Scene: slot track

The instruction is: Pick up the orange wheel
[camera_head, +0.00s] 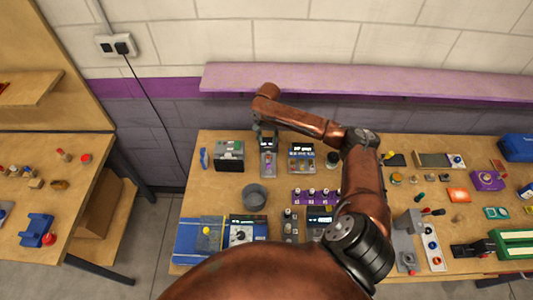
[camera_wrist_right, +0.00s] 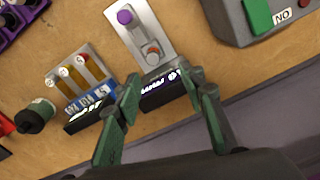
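A grey slotted plate (camera_wrist_right: 158,25) shows in the right wrist view, with a dark display at its near end. In the head view the grey device (camera_head: 267,168) stands below the end of my right arm; the wheel is too small to make out there. My right gripper (camera_wrist_right: 162,84) is open, its green fingers on either side of the display end, short of the wheel. It also shows in the head view (camera_head: 268,143). My left gripper is not in view.
A panel with coloured plungers (camera_wrist_right: 76,78) is close to the left finger. A grey box with a green switch (camera_wrist_right: 258,14) is at the upper right. In the head view, a grey cup (camera_head: 254,196) and several devices crowd the table.

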